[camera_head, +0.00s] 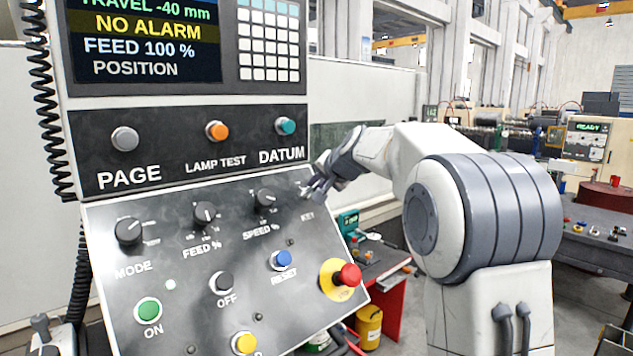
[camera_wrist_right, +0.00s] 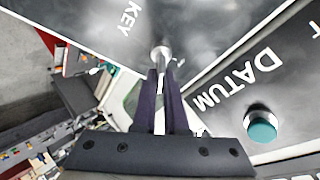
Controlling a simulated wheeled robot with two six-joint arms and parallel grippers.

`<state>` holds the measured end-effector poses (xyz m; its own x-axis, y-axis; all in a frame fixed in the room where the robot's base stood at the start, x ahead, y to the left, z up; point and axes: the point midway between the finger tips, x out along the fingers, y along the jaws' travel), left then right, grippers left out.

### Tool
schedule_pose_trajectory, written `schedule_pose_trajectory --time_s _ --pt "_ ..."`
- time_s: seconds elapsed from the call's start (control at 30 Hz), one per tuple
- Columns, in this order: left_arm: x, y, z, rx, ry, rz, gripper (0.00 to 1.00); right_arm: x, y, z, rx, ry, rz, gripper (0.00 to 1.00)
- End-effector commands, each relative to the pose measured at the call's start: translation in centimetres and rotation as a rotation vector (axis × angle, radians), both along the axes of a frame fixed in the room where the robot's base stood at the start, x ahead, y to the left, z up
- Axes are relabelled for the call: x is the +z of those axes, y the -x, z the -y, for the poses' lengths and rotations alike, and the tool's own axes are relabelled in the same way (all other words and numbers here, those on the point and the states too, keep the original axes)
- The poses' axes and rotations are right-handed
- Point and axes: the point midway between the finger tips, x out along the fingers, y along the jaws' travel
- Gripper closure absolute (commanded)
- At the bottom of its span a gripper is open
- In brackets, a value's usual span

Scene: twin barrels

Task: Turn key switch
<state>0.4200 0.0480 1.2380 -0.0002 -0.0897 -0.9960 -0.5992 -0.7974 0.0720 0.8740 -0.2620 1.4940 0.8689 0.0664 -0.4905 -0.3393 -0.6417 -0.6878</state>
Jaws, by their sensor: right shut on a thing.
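The key switch (camera_wrist_right: 161,54) shows in the right wrist view as a silver round piece beside the KEY label on the sloped grey panel. How far the key is turned cannot be told. My left gripper is not in view.
The sloped panel (camera_head: 190,270) carries MODE, FEED and SPEED knobs, a blue RESET button (camera_head: 283,260) and a red emergency button (camera_head: 349,275). The teal DATUM button (camera_head: 285,126) sits on the panel above, close to my right gripper. A red bench (camera_head: 388,315) stands behind the panel's right side.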

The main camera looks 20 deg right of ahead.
Motion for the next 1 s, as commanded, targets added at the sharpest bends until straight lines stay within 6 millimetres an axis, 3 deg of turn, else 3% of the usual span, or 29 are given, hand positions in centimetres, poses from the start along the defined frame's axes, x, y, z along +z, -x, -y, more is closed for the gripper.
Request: schedule_pose_trajectory --time_s 0.27,0.3,0.37,0.77,1.0 --pt "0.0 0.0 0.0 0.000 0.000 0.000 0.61 -0.3 0.0 0.0 0.000 -0.003 -0.006 1.00" --pt "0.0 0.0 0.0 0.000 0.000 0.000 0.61 -0.3 0.0 0.0 0.000 -0.003 -0.006 0.82" --pt "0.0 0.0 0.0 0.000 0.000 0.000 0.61 -0.2 0.0 0.0 0.000 -0.003 -0.006 0.60" --pt "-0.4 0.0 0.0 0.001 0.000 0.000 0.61 0.2 0.5 0.0 -0.001 -0.001 0.001 0.60" --pt "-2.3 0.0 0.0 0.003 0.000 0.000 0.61 2.0 4.1 0.4 -0.002 0.001 0.004 0.60"
